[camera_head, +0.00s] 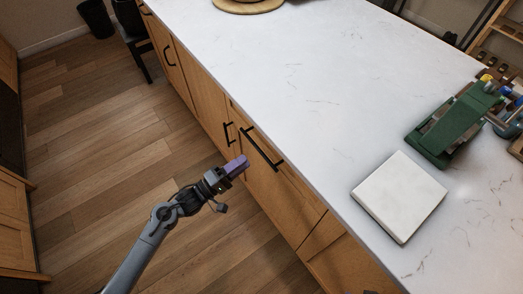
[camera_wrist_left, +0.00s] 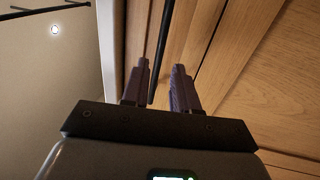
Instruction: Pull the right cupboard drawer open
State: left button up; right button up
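The right cupboard drawer is a wooden front (camera_head: 290,188) under the countertop edge, with a long black bar handle (camera_head: 262,148). My left gripper (camera_head: 238,166), with purple fingers, is beside the drawer front, just below and left of this handle in the head view. In the left wrist view the two fingers (camera_wrist_left: 160,85) are apart, and a black bar handle (camera_wrist_left: 161,50) shows in the gap between them. I cannot tell how deep the bar sits between the fingers; neither finger clearly touches it. The drawer looks closed. My right gripper is not in view.
A smaller black handle (camera_head: 228,133) is on the cupboard front just left of the drawer handle. The white countertop (camera_head: 300,75) overhangs above. The wooden floor (camera_head: 95,150) in front is clear.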

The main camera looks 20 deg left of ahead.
aim_at(259, 150)
pick_arm(q)
jog(key=b+x, duration=0.1)
jog(key=x, duration=0.6)
jog(key=shift+w+d+r+b, duration=0.1)
jog(key=shift+w+d+b, duration=0.1)
jog(key=shift+w+b, duration=0.1)
grip_shut()
